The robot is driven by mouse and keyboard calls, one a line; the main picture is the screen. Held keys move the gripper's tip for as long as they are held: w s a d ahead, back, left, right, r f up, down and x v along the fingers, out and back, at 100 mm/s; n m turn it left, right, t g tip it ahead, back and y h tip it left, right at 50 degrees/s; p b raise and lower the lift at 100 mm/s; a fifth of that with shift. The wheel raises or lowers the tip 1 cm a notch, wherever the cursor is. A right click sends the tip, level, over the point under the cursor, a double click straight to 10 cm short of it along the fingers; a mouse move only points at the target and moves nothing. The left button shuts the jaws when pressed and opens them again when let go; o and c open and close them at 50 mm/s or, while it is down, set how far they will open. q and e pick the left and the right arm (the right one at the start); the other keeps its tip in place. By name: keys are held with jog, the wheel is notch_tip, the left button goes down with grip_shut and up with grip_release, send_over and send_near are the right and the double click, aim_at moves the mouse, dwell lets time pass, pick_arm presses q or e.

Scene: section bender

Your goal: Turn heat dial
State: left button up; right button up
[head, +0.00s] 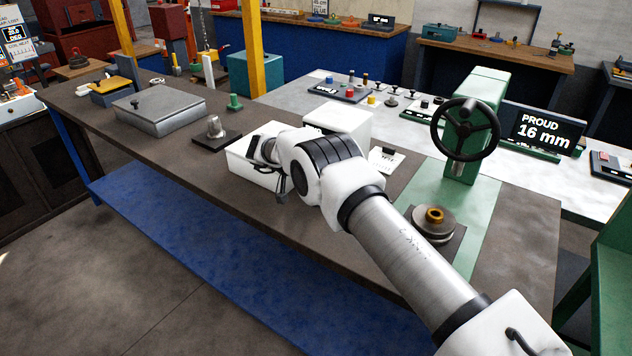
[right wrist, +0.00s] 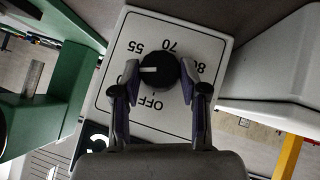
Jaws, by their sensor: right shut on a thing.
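The heat dial (right wrist: 160,70) is a round black knob with a white pointer line, on a white panel (right wrist: 190,38) marked OFF, 55, 70 and other numbers. In the right wrist view the pointer points left, below the 55 mark. The label at the left is partly hidden by a finger. My right gripper (right wrist: 155,92) is shut on the dial, one finger on each side of it. In the head view my right arm reaches over a white box (head: 248,173), and my gripper (head: 271,165) is at its top. The dial is hidden there. My left gripper is not in view.
A second white box (head: 342,121) stands just behind my wrist. A small dark block with a metal knob (head: 215,130) and a grey flat case (head: 160,109) are to the left. A green press with a black handwheel (head: 465,128) stands to the right.

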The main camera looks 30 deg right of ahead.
jog(key=shift+w+r, duration=0.1)
jog(key=shift+r, duration=0.1)
jog(key=o, duration=1)
jog(key=shift+o, duration=0.7)
jog(key=shift+d+f, duration=0.1)
jog(key=shift+f, duration=0.05)
jog(key=v, duration=1.2)
